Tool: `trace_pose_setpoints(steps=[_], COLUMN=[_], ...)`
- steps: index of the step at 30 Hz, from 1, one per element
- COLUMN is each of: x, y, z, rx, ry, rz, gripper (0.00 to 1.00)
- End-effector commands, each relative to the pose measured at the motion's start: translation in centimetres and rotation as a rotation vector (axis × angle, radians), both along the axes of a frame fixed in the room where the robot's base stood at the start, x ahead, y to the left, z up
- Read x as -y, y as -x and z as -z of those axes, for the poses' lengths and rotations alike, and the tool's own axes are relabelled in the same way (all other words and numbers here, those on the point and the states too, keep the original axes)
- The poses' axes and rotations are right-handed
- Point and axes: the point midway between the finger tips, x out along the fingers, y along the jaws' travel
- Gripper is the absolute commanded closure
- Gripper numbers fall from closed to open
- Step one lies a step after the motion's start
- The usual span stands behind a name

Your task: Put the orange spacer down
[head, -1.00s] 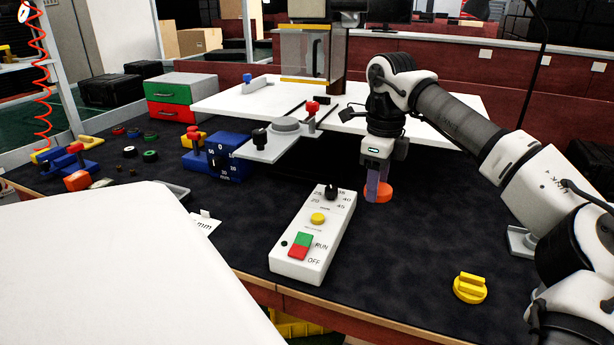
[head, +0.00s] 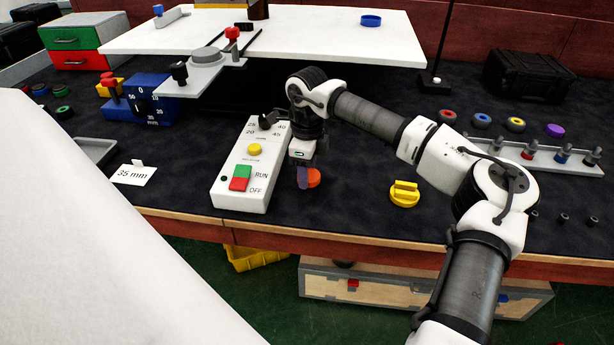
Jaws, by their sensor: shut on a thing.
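The orange spacer (head: 313,178) is a small orange ring at the end of my arm, just right of the control box. My gripper (head: 304,179) points down and is shut on it. The gripper's purple-grey fingers cover the spacer's left side. The spacer is low over the dark bench mat (head: 345,205); I cannot tell whether it touches the mat.
A control box (head: 237,185) with RUN and OFF buttons stands close to the left. A rack with pegs (head: 535,155) and several coloured rings are farther right. The mat between spacer and knob is clear.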

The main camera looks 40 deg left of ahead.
Motion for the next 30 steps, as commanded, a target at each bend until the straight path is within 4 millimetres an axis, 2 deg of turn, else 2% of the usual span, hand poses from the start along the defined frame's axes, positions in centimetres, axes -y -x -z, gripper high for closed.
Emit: trace_pose_setpoints(steps=[3,5,16,17,21,30], x=[0.0,0.0,0.0,0.0,0.0,0.0], y=[0.0,0.0,0.0,0.0,0.0,0.0], z=[2.0,2.5,3.1,3.0,2.9,2.7], rx=[-0.004,-0.002,0.0,0.0,0.0,0.0], ry=[-0.001,0.0,0.0,0.0,0.0,-0.001], rz=[0.001,0.001,0.0,0.0,0.0,0.0], gripper=[0.74,0.74,0.74,0.49,0.31,0.3])
